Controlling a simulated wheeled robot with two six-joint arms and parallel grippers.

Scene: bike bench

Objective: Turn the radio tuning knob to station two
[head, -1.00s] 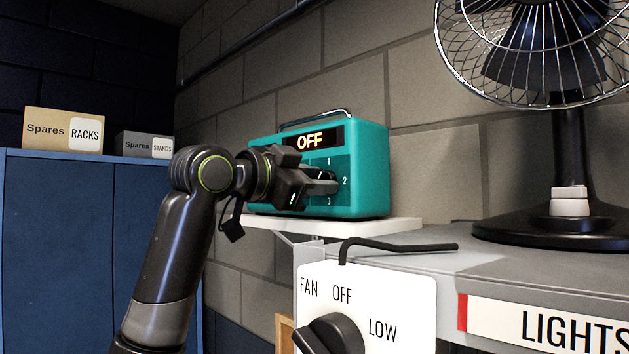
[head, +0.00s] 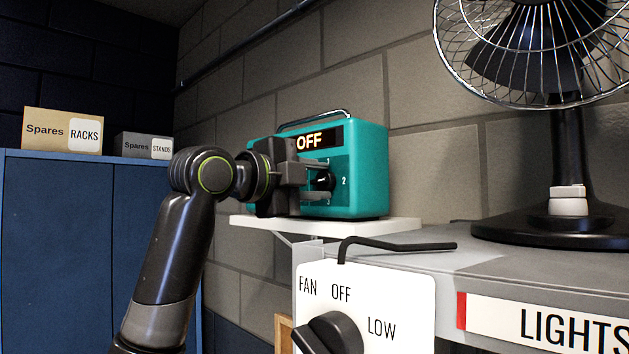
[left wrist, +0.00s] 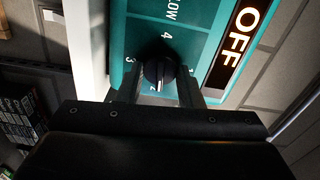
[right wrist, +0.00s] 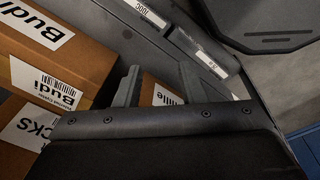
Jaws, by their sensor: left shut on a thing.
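The teal radio (head: 362,150) stands on a small white wall shelf. Its display (head: 318,138) reads OFF. The black tuning knob (head: 323,181) is on its front, with the number 2 to its right in the head view. My left gripper (head: 318,181) has one finger above the knob and one below. The left wrist view shows the knob (left wrist: 158,72) between the two fingers of my left gripper (left wrist: 158,85), which is shut on it. The knob's white mark points towards the 2. My right gripper (right wrist: 155,85) shows only in the right wrist view, open and empty.
The white shelf (head: 385,228) is narrow. A fan (head: 567,200) stands on the grey bench at right. A fan switch panel (head: 400,295) with a black knob is in front. Boxes (right wrist: 60,60) lie near my right gripper. A blue cabinet (head: 55,250) stands at left.

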